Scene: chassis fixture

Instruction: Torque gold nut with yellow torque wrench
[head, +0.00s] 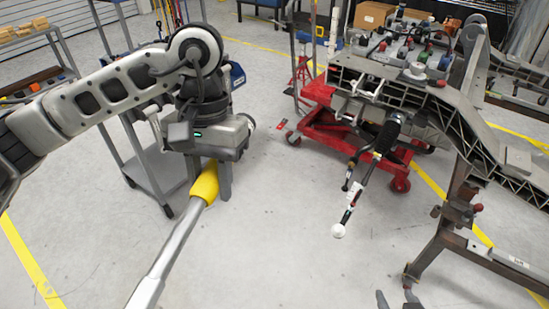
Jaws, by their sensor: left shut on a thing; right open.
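My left gripper (209,170) is shut on the yellow handle of the torque wrench (205,186). The wrench's silver shaft runs down and left, and its far end is cut off by the bottom edge. The tips of my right gripper (396,299) just show at the bottom edge, apart and with nothing seen between them. The grey chassis part (465,125) is on the fixture at the right, away from the wrench. I cannot make out the gold nut.
A red wheeled stand (325,130) is under the chassis part. A dark tool with a white ball end (338,230) hangs from it. A grey cart (155,170) is behind my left arm. Brown fixture legs (440,225) stand at the right. The middle floor is clear.

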